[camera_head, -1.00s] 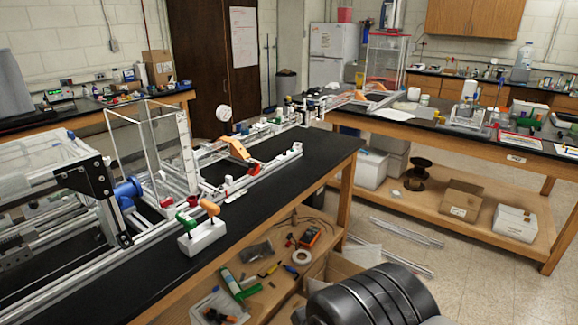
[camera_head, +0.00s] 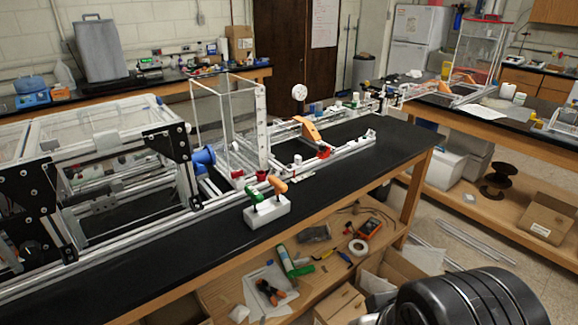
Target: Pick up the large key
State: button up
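A white block (camera_head: 267,213) stands near the front edge of the black bench. Two handled tools stand upright in it, one with a green handle (camera_head: 256,197) and one with an orange handle (camera_head: 278,187). They look like T-handle keys; the orange one sits on the right and looks slightly larger. Their shafts are mostly hidden in the block, so I cannot be sure which is the large key. My gripper is not in view. Only a dark rounded part of my own body shows at the bottom right.
The black bench top (camera_head: 345,165) is clear right of the block. Aluminium extrusion rails and a clear-walled frame (camera_head: 228,130) stand behind it. A machine frame (camera_head: 120,160) fills the left. The lower shelf holds tools, a tape roll (camera_head: 358,247) and an orange meter (camera_head: 370,227).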

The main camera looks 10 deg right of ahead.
aim_at(280, 187)
jog(key=i+j+u, duration=0.15)
jog(key=i, duration=0.55)
jog(key=i+j+u, duration=0.2)
jog(key=i, duration=0.55)
